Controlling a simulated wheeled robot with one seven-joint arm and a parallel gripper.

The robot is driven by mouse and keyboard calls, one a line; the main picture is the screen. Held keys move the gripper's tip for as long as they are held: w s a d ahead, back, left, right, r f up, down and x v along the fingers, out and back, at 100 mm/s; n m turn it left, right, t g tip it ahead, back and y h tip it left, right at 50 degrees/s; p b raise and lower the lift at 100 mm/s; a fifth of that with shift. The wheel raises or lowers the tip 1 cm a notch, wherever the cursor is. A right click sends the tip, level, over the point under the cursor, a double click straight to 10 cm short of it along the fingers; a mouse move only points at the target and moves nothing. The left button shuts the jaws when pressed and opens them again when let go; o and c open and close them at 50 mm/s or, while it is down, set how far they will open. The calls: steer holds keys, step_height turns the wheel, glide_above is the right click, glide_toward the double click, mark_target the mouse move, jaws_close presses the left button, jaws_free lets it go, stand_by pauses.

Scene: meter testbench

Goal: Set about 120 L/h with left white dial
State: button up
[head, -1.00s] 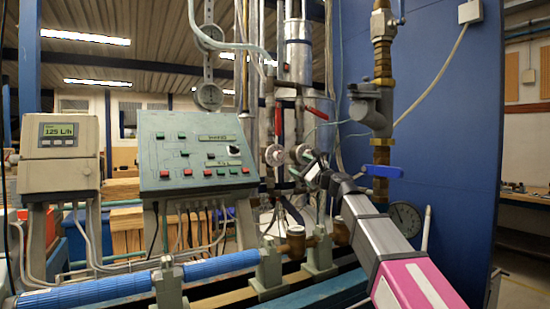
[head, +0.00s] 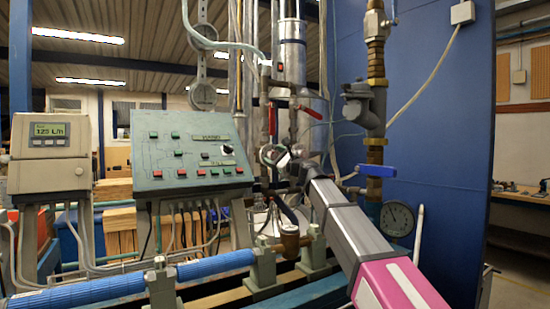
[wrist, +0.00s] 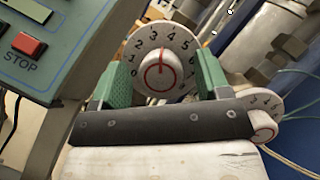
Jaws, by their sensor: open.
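The left white dial (wrist: 160,72) has black numbers, a red ring and a red pointer mark standing about between 3 and 4. It lies between the green fingers of my gripper (wrist: 165,68), which are apart on either side of it. I cannot tell whether a finger touches its knob. In the head view my gripper (head: 288,160) is at the dials among the pipes, and the left dial is mostly hidden. A second white dial (wrist: 264,118) shows partly at the lower right in the wrist view. The meter display (head: 50,130) reads about 123 L/h, in small digits.
A green control panel (head: 186,152) with red and green buttons stands left of the dials; its STOP button (wrist: 28,44) is close in the wrist view. Pipes and valves (head: 375,100) crowd the right and back. A blue pipe (head: 80,294) runs along the front.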

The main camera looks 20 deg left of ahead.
steer(key=c, duration=0.9)
steer(key=shift+n+g, duration=0.4)
steer(key=shift+n, duration=0.1)
steer(key=n+g, duration=0.1)
steer(key=n, duration=0.3)
steer(key=shift+n+g+h, duration=0.3)
steer(key=shift+g, duration=0.1)
steer(key=shift+n+g+h, duration=0.5)
steer(key=shift+n+h, duration=0.1)
steer(key=shift+n, duration=1.7)
steer(key=o, duration=0.9)
